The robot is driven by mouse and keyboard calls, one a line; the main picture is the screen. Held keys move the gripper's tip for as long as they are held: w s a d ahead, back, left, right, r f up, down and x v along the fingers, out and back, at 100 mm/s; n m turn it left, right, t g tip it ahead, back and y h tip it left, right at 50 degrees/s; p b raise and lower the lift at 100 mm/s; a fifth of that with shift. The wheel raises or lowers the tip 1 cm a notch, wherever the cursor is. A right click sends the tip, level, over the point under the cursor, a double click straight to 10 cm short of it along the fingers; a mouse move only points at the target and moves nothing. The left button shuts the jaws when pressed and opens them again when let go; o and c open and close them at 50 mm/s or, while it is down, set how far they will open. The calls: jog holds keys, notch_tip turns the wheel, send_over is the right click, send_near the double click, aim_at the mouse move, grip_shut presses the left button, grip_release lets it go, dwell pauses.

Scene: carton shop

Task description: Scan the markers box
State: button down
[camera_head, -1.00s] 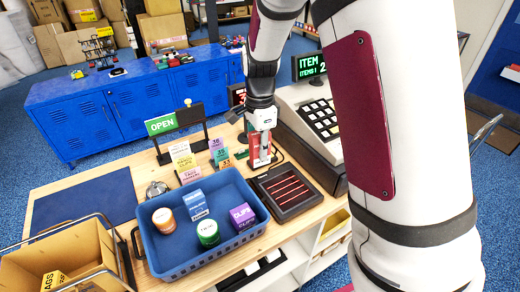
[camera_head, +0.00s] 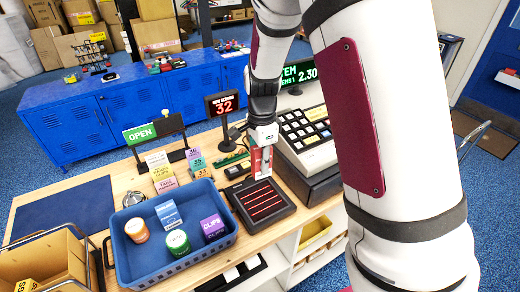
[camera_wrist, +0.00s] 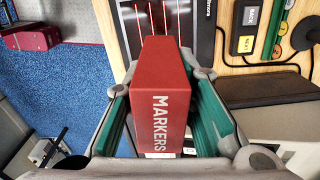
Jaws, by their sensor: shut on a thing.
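My gripper (camera_wrist: 165,115) is shut on the red markers box (camera_wrist: 162,95), with the green finger pads along its two sides and the white MARKERS lettering facing the wrist camera. In the head view, the markers box (camera_head: 254,162) shows as a red patch under my gripper (camera_head: 262,160), partly hidden by it. The black scanner (camera_head: 263,201) with glowing red lines lies in the counter just in front of the box. Its red lines also show past the box in the wrist view (camera_wrist: 155,17). The register display (camera_head: 298,73) reads item, items 1, and 2.30.
A blue basket (camera_head: 180,264) holds an orange-lidded tub, a green tub, a blue-white box and a purple clips box. The register (camera_head: 306,140) stands close right of my gripper. A lit 32 sign (camera_head: 222,103) and price cards (camera_head: 194,160) stand behind. A wire-railed carton bin (camera_head: 45,262) is at left.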

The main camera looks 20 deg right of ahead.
notch_tip(320, 180, down, 7)
jog(key=b, duration=0.2)
notch_tip(320, 180, up, 12)
jog(key=p, duration=0.3)
jog(key=shift+r+p, duration=0.1)
jog(key=shift+p, duration=0.25)
dwell(0.5)
